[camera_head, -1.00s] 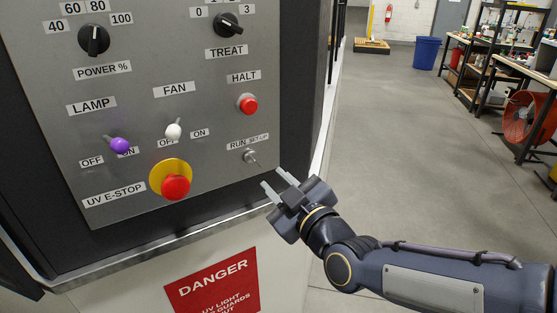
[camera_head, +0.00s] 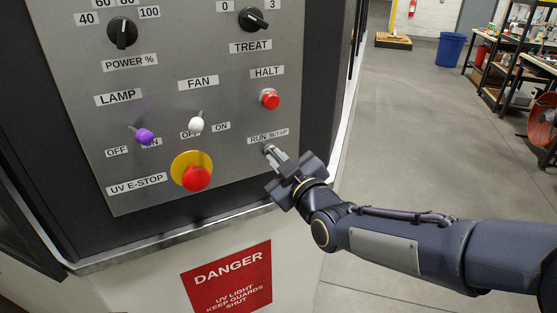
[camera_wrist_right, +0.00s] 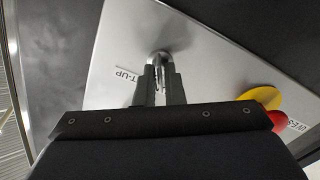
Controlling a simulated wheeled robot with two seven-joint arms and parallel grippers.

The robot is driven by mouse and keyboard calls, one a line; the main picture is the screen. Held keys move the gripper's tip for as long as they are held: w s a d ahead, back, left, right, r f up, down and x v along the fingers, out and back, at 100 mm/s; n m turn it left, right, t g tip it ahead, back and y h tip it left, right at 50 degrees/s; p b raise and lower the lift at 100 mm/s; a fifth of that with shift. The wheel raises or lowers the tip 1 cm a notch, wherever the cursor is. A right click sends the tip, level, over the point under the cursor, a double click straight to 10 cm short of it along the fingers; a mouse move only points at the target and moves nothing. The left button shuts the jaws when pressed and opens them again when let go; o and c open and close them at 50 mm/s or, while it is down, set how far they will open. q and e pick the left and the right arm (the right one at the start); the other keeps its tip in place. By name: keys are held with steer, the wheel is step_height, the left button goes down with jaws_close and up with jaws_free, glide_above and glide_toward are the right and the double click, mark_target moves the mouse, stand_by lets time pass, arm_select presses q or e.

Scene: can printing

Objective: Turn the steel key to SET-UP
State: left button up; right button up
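The steel key switch (camera_head: 267,147) sits at the lower right of the grey control panel, just under the RUN and SET-UP labels (camera_head: 268,136). My right gripper (camera_head: 272,156) is at the switch, its fingertips up against it and hiding most of the key. In the right wrist view the round collar of the key switch (camera_wrist_right: 159,57) shows just beyond the fingertips. My right gripper (camera_wrist_right: 161,84) has its fingers close together around the narrow key, which shows between them. Which label the key points to is hidden. My left gripper is not in view.
The red HALT button (camera_head: 269,99) is just above the key. The red UV E-stop (camera_head: 197,178) on its yellow disc is to the left. Open floor lies to the right.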

jaws_close()
steer(key=m+b, duration=0.2)
steer(key=b, duration=0.1)
steer(key=m+b, duration=0.3)
steer(key=shift+d+f+m, duration=0.1)
steer(key=shift+f+m, duration=0.1)
steer(key=shift+m, duration=0.1)
steer(key=m+b, duration=0.2)
steer(key=m, duration=0.1)
steer(key=shift+r+m+b, duration=0.1)
steer(key=shift+m+b, duration=0.45)
steer(key=shift+m, duration=1.05)
